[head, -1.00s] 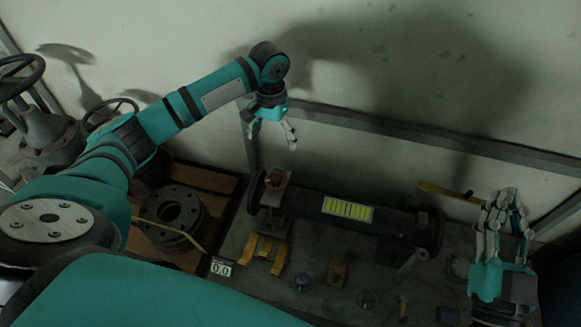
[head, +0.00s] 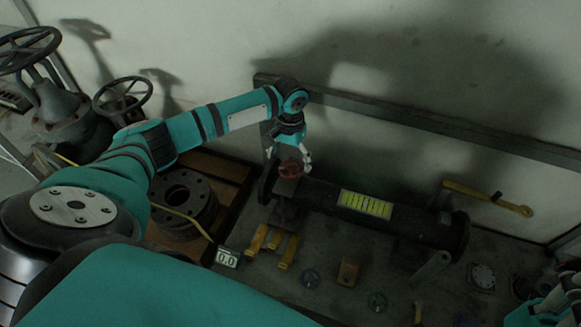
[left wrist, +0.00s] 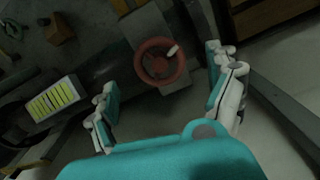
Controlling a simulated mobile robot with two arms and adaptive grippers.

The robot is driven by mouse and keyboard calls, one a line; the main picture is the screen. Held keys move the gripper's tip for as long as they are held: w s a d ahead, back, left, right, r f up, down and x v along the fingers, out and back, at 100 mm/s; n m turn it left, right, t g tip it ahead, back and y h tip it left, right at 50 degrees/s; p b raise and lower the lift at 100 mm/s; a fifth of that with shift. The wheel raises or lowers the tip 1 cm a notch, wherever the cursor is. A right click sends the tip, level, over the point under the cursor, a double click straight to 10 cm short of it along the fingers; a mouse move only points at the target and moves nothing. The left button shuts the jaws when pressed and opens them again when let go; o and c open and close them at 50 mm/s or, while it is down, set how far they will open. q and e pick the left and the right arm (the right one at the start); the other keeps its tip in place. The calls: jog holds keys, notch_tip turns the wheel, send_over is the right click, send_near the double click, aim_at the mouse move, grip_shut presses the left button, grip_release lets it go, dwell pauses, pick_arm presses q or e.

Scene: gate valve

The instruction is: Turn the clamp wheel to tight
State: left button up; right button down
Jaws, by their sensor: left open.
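The clamp wheel is a small red handwheel (head: 290,169) on top of the clamp at the left end of a dark pipe (head: 408,226). In the left wrist view the wheel (left wrist: 160,62) shows whole, with a pale knob on its rim. My left gripper (head: 289,155) is open and close to the wheel. In the left wrist view its fingers (left wrist: 162,70) are spread on either side of the wheel with gaps; contact does not show. My right gripper (head: 560,302) is cut off at the lower right edge, so its fingers cannot be judged.
A yellow-green striped label (head: 365,204) is on the pipe. Yellow blocks (head: 272,243), a display reading 0.0 (head: 227,258) and small parts lie in front. A dark flange (head: 183,200) sits in a wooden tray (head: 228,172) to the left.

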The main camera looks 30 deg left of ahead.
aim_at(290, 168)
pick_arm(q)
notch_tip(290, 168, down, 3)
jog(key=shift+f+b, duration=0.15)
jog(key=shift+b, duration=0.35)
jog(key=c, duration=1.2)
jog(key=shift+p, duration=0.3)
jog(key=shift+r+p, duration=0.2)
jog(key=shift+p, duration=0.35)
